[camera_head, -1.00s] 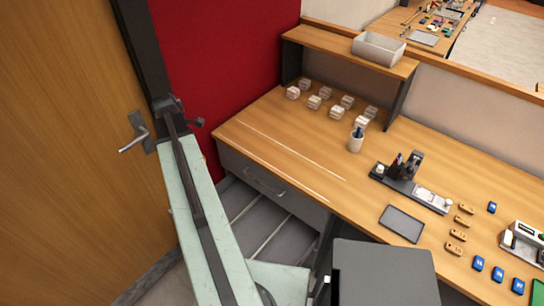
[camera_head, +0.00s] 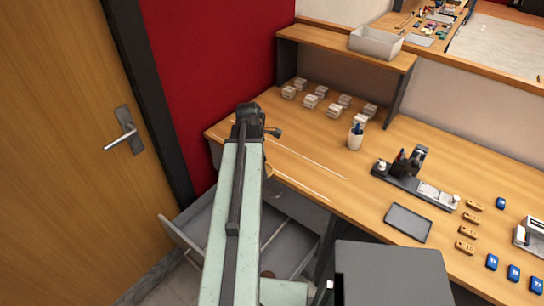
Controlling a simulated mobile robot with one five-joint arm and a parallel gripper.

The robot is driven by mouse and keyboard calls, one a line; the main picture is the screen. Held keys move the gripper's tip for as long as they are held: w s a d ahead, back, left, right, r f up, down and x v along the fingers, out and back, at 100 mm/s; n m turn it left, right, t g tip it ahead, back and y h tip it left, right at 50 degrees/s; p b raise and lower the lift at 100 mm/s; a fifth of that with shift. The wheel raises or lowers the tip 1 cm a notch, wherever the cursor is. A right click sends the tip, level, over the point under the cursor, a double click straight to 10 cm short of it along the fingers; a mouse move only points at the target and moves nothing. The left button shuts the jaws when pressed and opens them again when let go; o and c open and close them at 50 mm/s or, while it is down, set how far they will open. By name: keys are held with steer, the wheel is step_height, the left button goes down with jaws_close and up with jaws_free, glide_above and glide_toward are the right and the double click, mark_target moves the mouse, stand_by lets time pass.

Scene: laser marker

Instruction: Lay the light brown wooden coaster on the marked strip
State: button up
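The marked strip (camera_head: 306,172) lies along the front of the wooden desk, between two thin white lines. My pale green arm crosses in front of its left end and hides it. A small light brown rounded edge (camera_head: 268,171) shows just right of my arm, near the strip; it may be the wooden coaster, but I cannot tell, nor whether anything holds it. My gripper is not visible; the far end of my arm shows only a dark joint, and what lies beyond or below it is hidden.
Several small pale blocks (camera_head: 335,111) stand under the shelf (camera_head: 345,47). A grey drawer (camera_head: 180,240) juts out below the desk. A door (camera_head: 60,130) is at left.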

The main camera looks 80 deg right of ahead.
steer(key=b, duration=0.1)
glide_above(273, 154)
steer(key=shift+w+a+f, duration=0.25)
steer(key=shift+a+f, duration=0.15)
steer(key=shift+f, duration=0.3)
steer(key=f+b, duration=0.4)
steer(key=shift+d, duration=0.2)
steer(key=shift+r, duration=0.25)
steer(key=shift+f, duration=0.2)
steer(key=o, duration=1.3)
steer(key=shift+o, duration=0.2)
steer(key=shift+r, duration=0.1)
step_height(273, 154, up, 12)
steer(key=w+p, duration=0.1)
steer(key=p, duration=1.1)
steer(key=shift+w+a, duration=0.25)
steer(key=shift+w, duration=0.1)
